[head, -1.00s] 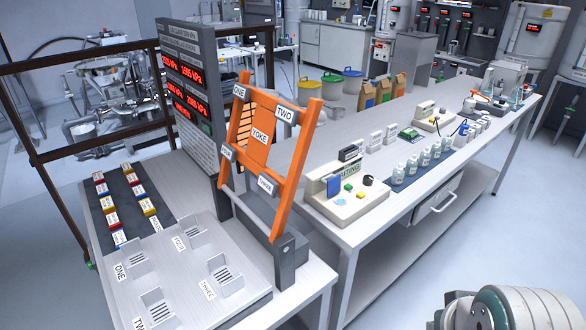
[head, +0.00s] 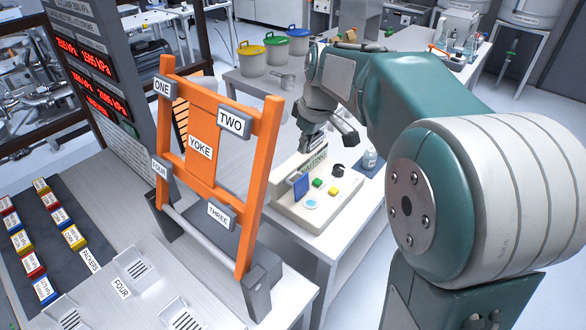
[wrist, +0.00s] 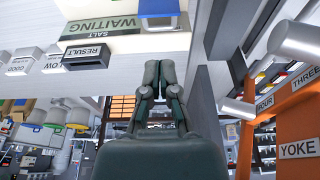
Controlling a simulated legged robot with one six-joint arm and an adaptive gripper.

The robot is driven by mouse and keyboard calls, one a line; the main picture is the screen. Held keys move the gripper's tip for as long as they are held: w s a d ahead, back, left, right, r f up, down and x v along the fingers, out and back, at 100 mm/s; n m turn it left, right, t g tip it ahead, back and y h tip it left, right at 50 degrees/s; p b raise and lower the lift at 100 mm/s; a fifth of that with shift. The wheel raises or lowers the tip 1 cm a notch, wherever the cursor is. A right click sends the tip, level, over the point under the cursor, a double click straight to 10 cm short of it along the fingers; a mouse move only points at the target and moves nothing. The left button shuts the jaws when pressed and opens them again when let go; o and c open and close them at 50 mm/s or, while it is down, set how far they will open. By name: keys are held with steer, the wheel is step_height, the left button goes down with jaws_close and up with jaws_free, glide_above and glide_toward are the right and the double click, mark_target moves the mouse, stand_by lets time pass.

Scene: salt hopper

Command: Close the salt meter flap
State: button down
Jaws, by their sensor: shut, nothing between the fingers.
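The salt meter (head: 318,215) is a beige, wedge-shaped unit on the bench, with a dark green label. Its flap appears to be the blue plate (head: 300,187), standing up on the meter's left side. A green button, a yellow button, a pale blue disc and a black knob are on the top. In the wrist view the blue plate (wrist: 158,8) is at the top edge, ahead of my fingers and partly cut off. My gripper (wrist: 159,64) is shut and empty, apart from the plate. In the head view it is at the meter's back edge, partly hidden by my wrist.
The orange yoke frame (head: 201,143) stands left of the meter, with a grey bar at its foot.

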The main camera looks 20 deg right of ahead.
mark_target(297, 172)
steer(key=x, duration=1)
steer(key=shift+w+f, duration=0.1)
